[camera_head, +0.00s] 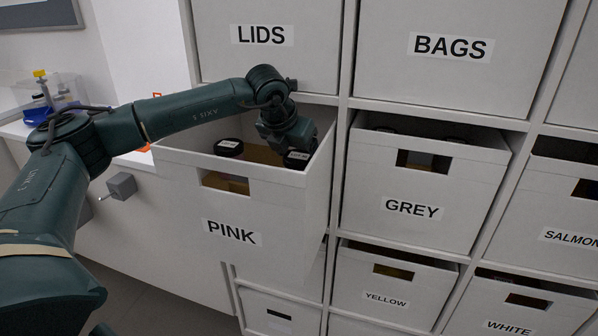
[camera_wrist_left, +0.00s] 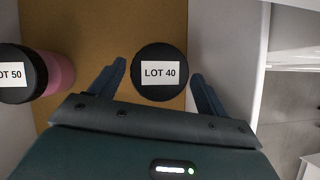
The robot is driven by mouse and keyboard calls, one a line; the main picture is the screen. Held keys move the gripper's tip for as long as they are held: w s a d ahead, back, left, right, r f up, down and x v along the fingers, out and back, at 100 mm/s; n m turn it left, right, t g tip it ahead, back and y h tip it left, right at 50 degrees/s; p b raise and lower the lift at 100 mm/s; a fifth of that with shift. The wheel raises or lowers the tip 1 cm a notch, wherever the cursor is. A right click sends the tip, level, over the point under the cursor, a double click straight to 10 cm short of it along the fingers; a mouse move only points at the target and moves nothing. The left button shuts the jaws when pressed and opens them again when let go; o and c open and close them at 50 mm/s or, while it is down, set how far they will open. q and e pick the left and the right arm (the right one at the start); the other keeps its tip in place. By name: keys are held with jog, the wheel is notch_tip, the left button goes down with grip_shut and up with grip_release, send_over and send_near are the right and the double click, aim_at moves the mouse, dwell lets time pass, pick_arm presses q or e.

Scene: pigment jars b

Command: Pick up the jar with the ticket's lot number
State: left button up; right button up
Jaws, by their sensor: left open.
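A jar with a black lid labelled LOT 40 (camera_wrist_left: 160,88) stands in the PINK drawer (camera_head: 185,232), seen from above in the left wrist view. It also shows in the head view (camera_head: 297,160). My left gripper (camera_wrist_left: 158,70) is open over it, one finger on each side of the lid, with gaps visible. A pink jar with a black lid labelled LOT 50 (camera_wrist_left: 20,88) stands to its left in the wrist view; it shows in the head view too (camera_head: 229,148). My left gripper (camera_head: 287,140) reaches down into the drawer. No ticket is visible.
The drawer's tan floor (camera_wrist_left: 100,25) is bare between the jars. The drawer wall (camera_wrist_left: 225,60) is close to the right finger. Drawers labelled GREY (camera_head: 410,235), LIDS (camera_head: 262,60) and BAGS (camera_head: 450,75) are nearby. A grey block-like knob (camera_head: 121,186) is at left.

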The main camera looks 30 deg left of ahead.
pick_arm(q)
jog(key=c, duration=1.2)
jog(key=shift+o, duration=0.2)
jog(key=shift+r, duration=0.15)
